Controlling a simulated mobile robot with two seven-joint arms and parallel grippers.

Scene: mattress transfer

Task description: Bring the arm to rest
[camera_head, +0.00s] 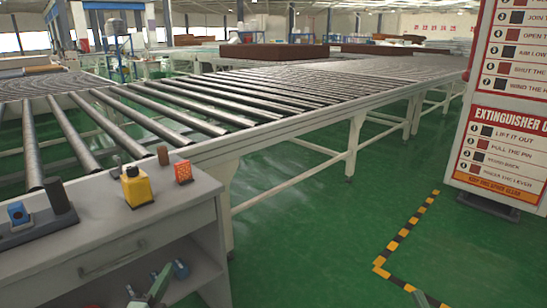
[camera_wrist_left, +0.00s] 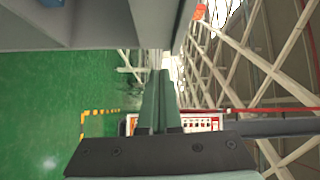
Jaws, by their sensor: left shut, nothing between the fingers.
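My left gripper (camera_head: 155,287) shows at the bottom of the head view, in front of the open shelf of the grey cabinet (camera_head: 128,245). Its green fingers are together and hold nothing. In the left wrist view the shut fingers (camera_wrist_left: 160,98) point up the picture beside a grey panel, with green floor to the left.
A yellow bottle-like object (camera_head: 137,187) and an orange block (camera_head: 183,172) stand on the cabinet top. A roller conveyor (camera_head: 250,107) runs behind. An extinguisher sign box (camera_head: 500,150) stands at right. Green floor (camera_head: 310,245) between is clear, with yellow-black tape (camera_head: 407,232).

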